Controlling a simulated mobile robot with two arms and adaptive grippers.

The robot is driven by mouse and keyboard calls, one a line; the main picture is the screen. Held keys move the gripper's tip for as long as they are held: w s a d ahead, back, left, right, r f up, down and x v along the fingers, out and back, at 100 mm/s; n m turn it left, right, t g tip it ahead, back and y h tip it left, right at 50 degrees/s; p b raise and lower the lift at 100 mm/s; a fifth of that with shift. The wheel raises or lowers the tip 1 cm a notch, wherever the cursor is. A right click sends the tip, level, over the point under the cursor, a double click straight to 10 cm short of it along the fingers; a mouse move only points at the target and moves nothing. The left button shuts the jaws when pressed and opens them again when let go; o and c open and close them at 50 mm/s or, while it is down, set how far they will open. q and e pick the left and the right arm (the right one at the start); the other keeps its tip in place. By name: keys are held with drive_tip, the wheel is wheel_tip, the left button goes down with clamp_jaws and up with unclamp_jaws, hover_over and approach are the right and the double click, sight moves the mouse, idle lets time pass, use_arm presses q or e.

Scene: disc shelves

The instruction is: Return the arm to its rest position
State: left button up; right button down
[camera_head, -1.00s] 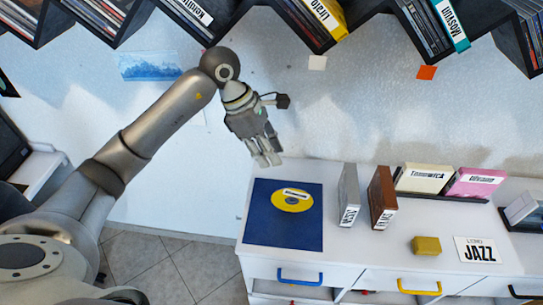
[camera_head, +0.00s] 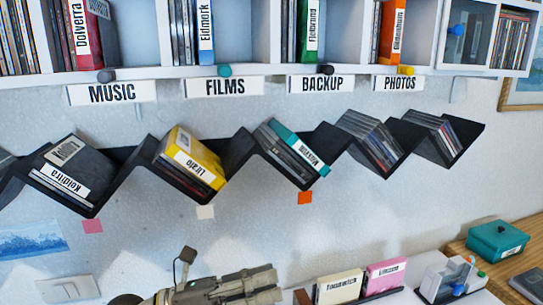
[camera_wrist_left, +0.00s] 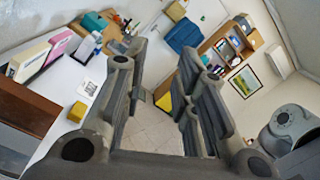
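My left gripper (camera_head: 272,284) shows at the bottom of the head view, with its fingers pointing right and the wall behind it. Most of my left arm is below the frame. In the left wrist view its two fingers (camera_wrist_left: 165,75) stand apart with a clear gap between them. Nothing is held, and grey floor tiles show through the gap. My right gripper is in neither view.
A white case (camera_head: 340,288) and a pink case (camera_head: 386,275) stand on the counter right of the gripper. A black zigzag shelf (camera_head: 240,150) hangs above. The wrist view also shows a yellow block (camera_wrist_left: 77,112) and a brown case (camera_wrist_left: 28,112).

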use_arm(q)
drive_tip(key=w+a+r+n+t+y, duration=0.1)
drive_tip(key=w+a+n+t+y, duration=0.2)
drive_tip(key=a+n+t+y, duration=0.65)
drive_tip(key=w+a+n+t+y, duration=0.1)
drive_tip(key=w+a+n+t, duration=0.15)
drive_tip(key=n+t, duration=0.85)
drive_tip(key=s+a+f+n+g+y, duration=0.2)
drive_tip(key=a+f+n+g+y, duration=0.3)
drive_tip(key=f+n, duration=0.4)
drive_tip(key=s+a+f+n+g+y, duration=0.2)
drive_tip(key=a+f+n+g+y, duration=0.3)
drive_tip(key=f+n, duration=0.35)
drive_tip(key=s+d+f+n+g+h, duration=0.1)
drive_tip(key=s+d+f+n+g, duration=0.1)
drive_tip(key=s+f+g, duration=0.7)
drive_tip(key=s+d+f+n+g+h, duration=0.1)
drive_tip(key=s+f+n+g, duration=0.2)
drive_tip(key=s+f, duration=0.7)
drive_tip(key=s+f+g+b, duration=0.1)
drive_tip(key=s+f, duration=0.1)
drive_tip(key=f, duration=1)
drive_tip(key=s+f, duration=0.2)
drive_tip(key=f, duration=0.9)
drive_tip(key=s+a+f+g+b, duration=0.1)
drive_tip(key=s+a+f, duration=0.1)
drive_tip(key=s+f, duration=1.5)
drive_tip(key=shift+a+f+m+b, duration=0.3)
drive_tip(key=shift+a+f, duration=0.1)
drive_tip(key=shift+f, duration=0.05)
